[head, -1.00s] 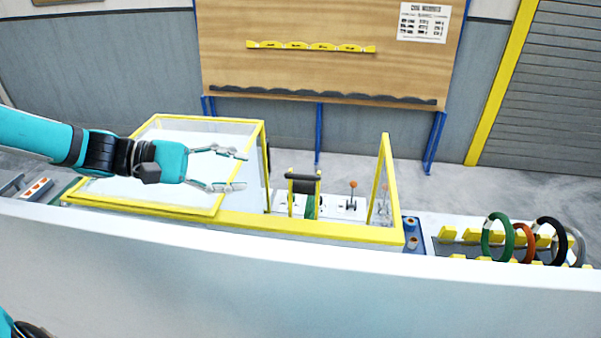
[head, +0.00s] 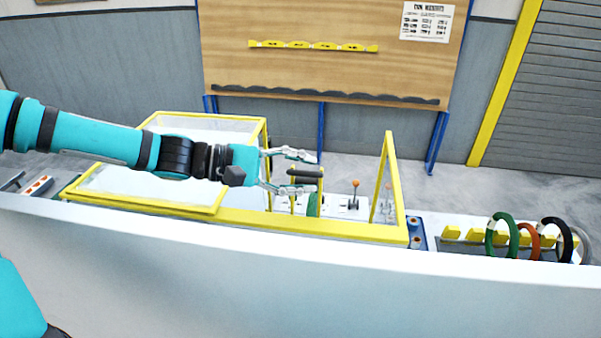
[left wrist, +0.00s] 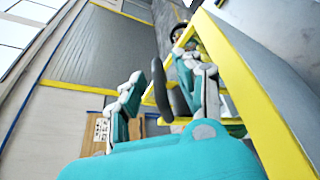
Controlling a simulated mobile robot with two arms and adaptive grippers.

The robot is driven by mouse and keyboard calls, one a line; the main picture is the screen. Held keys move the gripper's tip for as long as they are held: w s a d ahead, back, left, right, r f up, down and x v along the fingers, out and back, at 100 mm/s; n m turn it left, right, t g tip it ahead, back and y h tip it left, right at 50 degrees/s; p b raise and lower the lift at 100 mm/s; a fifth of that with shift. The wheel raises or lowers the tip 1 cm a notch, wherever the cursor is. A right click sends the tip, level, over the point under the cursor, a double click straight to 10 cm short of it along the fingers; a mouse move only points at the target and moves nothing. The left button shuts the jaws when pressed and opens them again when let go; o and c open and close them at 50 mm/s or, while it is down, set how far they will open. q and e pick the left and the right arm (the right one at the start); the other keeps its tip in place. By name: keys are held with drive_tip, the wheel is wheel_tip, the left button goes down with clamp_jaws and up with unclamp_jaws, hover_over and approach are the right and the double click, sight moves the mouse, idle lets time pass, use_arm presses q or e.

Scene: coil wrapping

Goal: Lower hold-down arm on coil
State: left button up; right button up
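The hold-down arm is seen as a dark grey roller-like bar (head: 305,173) on a yellow upright, in the opening of the yellow-framed machine. A green coil (head: 313,204) stands below it, partly hidden by the machine's front edge. My left gripper (head: 302,172) is open, its fingers spread at the bar's left end. In the left wrist view the dark bar (left wrist: 160,90) appears between the open fingers. I cannot tell whether they touch it. My right gripper is not in view.
The yellow-framed clear guard (head: 150,195) lies left under my left arm. A yellow frame panel (head: 388,185) stands right of the opening. An orange-knobbed lever (head: 355,190) is near it. Green, orange and black coils (head: 503,237) stand on a rack at right.

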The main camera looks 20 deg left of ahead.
use_arm(q)
clamp_jaws()
drive_tip(key=shift+w, duration=0.1)
idle(0.4)
drive_tip(key=w+a+f+p, duration=0.1)
drive_tip(key=w+a+f, duration=0.2)
drive_tip(key=w, duration=0.9)
drive_tip(key=shift+a, duration=0.2)
